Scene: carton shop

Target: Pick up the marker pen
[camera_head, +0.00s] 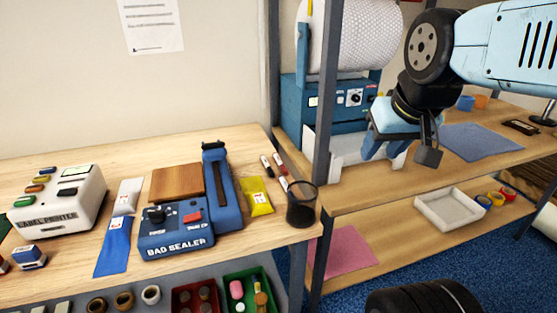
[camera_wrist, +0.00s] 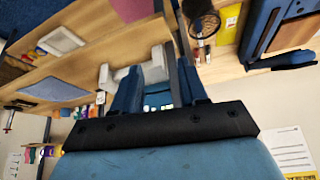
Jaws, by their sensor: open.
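Several marker pens lie on the wooden bench at its right end: a white pen with a dark cap (camera_head: 266,166), and red-and-white pens (camera_head: 280,164) beside it, one reaching close to the black mesh cup (camera_head: 302,206). I cannot tell which one the task means. My gripper (camera_head: 400,155) is open and empty in the air, to the right of the bench and well apart from the pens, in front of the shelf rack. In the wrist view my gripper (camera_wrist: 158,88) shows its two blue fingers spread.
The blue bag sealer (camera_head: 175,228) and a yellow packet (camera_head: 257,196) stand left of the pens. A dark rack post (camera_head: 322,130) rises between the bench and my gripper. A label printer (camera_head: 60,200) is at the far left. A white tray (camera_head: 450,208) sits on the lower shelf.

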